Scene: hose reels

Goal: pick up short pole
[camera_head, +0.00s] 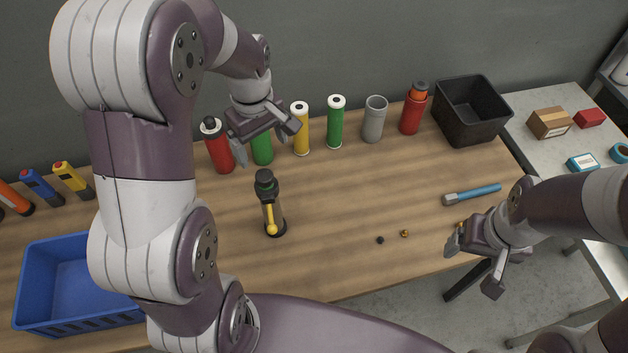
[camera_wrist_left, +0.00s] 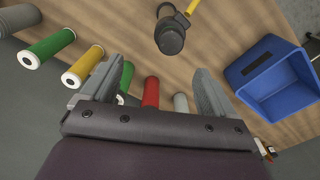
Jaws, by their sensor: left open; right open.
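A short rod with a blue shaft and a grey end (camera_head: 472,195) lies on the right part of the wooden table; it is the most pole-like thing I see, though I cannot be sure it is the short pole. My right gripper (camera_head: 474,265) is open and empty near the table's front right edge, below the rod in the picture and apart from it. My left gripper (camera_head: 266,140) is open and empty above the back of the table, near a red cylinder (camera_head: 218,147) and a green cylinder (camera_head: 262,150). Its open fingers also show in the left wrist view (camera_wrist_left: 150,82).
A dark device with a yellow lever (camera_head: 270,205) stands mid-table. Yellow (camera_head: 300,130), green (camera_head: 336,122), grey (camera_head: 374,120) and red (camera_head: 412,110) cylinders line the back. A black bin (camera_head: 470,125) is back right; a blue crate (camera_head: 35,285) is left. Two tiny parts lie near the front.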

